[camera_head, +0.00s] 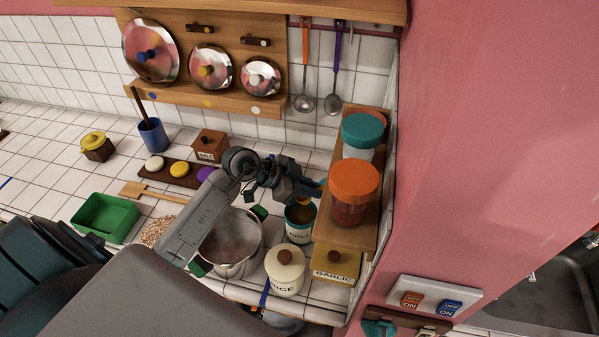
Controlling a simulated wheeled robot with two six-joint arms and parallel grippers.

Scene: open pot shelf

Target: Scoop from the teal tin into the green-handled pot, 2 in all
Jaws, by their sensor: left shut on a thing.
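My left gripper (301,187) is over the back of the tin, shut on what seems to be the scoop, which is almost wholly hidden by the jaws. I cannot tell whether the scoop holds anything. My right gripper is not in view.
A raised wooden shelf with an orange-lidded jar (354,196) and a teal-lidded jar (362,132) stands close right of the gripper. A cream rice jar (286,275) and a yellow garlic box (335,267) stand in front. A green tray (105,219) lies left.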

